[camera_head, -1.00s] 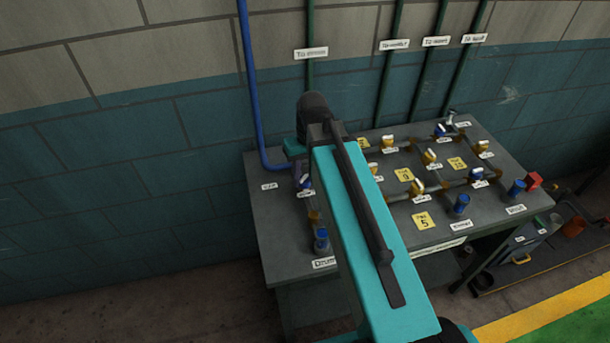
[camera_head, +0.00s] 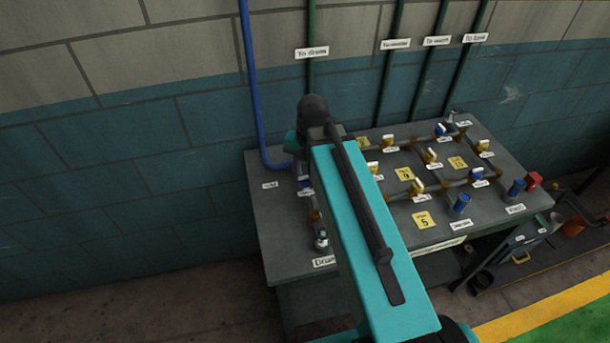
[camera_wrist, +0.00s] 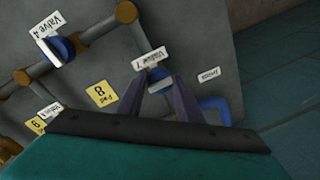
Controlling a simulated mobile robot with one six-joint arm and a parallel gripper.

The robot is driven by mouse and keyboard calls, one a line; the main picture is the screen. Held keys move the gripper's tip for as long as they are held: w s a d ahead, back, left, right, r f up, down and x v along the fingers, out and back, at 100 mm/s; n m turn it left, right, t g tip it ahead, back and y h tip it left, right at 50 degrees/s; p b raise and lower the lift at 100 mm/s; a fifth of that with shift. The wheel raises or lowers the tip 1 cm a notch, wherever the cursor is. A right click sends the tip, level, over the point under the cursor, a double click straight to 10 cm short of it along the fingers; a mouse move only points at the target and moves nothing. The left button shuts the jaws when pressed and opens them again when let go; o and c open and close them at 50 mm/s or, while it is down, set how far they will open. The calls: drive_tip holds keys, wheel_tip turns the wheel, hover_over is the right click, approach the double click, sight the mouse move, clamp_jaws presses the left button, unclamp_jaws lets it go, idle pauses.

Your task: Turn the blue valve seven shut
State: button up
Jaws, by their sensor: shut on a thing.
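The blue valve 7 (camera_wrist: 157,74) sits on the grey bench, beside its white label, in the middle of the wrist view. My gripper (camera_wrist: 158,84) has its two dark fingers on either side of the valve's pale handle and is shut on it. The fingers partly cover the handle, so its exact angle is hard to read. In the head view my arm hides most of this valve. The drum sight glass (camera_head: 321,241) at the bench's front left looks clear grey.
The grey bench (camera_head: 277,222) carries pipes, several other valves and yellow tags. Blue valve 4 (camera_wrist: 60,48) with a white handle is at upper left in the wrist view. A blue pipe (camera_head: 254,95) runs down the wall to the bench.

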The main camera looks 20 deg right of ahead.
sight(307, 180)
idle(0.4)
drive_tip(key=o, duration=1)
drive_tip(key=shift+r, duration=0.15)
drive_tip(key=r+p, duration=0.4)
drive_tip(key=r, duration=0.1)
drive_tip(key=r+p, duration=0.2)
drive_tip(key=r, duration=0.1)
drive_tip(key=shift+s+d, duration=0.15)
drive_tip(key=shift+d, duration=0.1)
drive_tip(key=shift+s+d+r+p, duration=0.1)
drive_tip(key=shift+r+p, duration=0.2)
drive_tip(key=shift+r, duration=1.1)
drive_tip(key=shift+s+d+r+p, duration=0.1)
drive_tip(key=shift+r+p, duration=0.15)
drive_tip(key=shift+r, duration=1.1)
